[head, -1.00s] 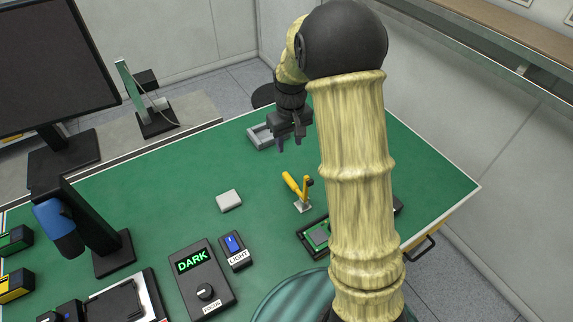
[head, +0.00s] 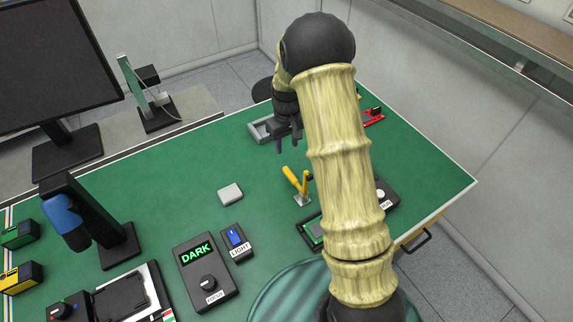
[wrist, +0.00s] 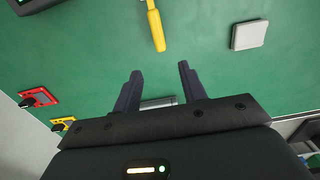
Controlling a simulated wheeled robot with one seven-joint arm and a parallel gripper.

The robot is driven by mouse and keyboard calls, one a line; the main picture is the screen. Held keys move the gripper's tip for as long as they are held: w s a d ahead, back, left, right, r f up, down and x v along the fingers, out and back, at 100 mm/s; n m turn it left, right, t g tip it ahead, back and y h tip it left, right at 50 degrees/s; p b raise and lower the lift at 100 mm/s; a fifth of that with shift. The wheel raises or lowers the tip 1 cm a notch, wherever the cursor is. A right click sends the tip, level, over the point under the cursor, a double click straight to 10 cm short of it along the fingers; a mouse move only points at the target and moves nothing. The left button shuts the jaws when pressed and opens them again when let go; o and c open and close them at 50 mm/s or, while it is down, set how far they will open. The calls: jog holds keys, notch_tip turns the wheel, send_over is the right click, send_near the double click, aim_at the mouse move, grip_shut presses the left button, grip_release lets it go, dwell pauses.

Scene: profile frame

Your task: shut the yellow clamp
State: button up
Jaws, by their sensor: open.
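The yellow clamp (head: 295,181) stands on the green table in the head view, on a small pale metal base. Its long handle slants up to the left, beside a shorter yellow upright part. In the wrist view the clamp's handle (wrist: 156,30) shows at top centre, beyond my fingertips; its base is not clear there. My gripper (head: 288,143) is above the table, farther back than the clamp and apart from it.
A pale grey block (head: 230,193) lies left of the clamp. A green board in a dark frame (head: 313,232) sits close in front, partly behind my arm. A grey tray (head: 260,133) is by my gripper. A red device (head: 373,117) stands at the back right.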

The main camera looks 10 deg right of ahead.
aim_at(287, 169)
notch_tip(287, 169, down, 12)
jog(key=p, duration=0.3)
jog(key=shift+c, duration=0.4)
jog(key=c, duration=0.7)
